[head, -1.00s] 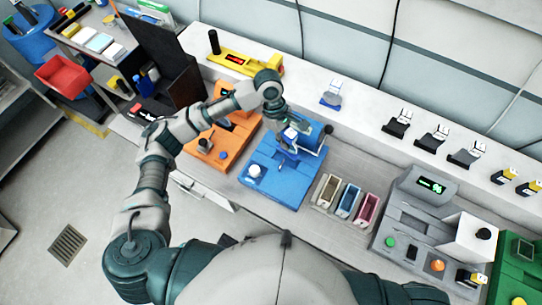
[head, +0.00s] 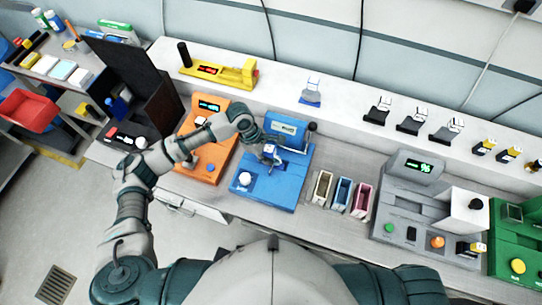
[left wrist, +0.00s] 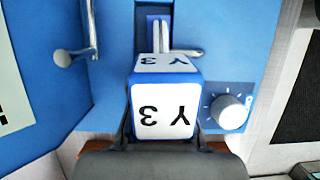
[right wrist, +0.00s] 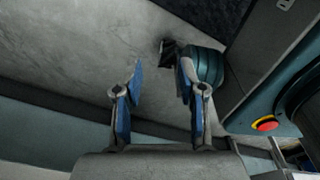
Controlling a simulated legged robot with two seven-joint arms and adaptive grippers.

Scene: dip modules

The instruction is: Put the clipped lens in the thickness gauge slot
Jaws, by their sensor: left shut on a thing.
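My left gripper (head: 268,148) is shut on a clip block (left wrist: 163,110), white-faced with blue edges and marked Y3. The lens itself is hidden or too small to make out. The block is over the blue machine (head: 265,187), which I take to be the gauge. In the left wrist view a narrow upright slot (left wrist: 158,32) shows just beyond the block, with a metal lever on the left and a white knob (left wrist: 229,112) on the right. I cannot tell whether block and slot touch. My right gripper (right wrist: 160,70) is open and empty, away from the machine.
An orange machine (head: 207,160) stands close left of the blue one. Three small bins (head: 342,195) and a grey machine (head: 425,215) are to the right. The shelf behind holds a yellow device (head: 225,72), a blue clip (head: 310,96) and several black and yellow clips.

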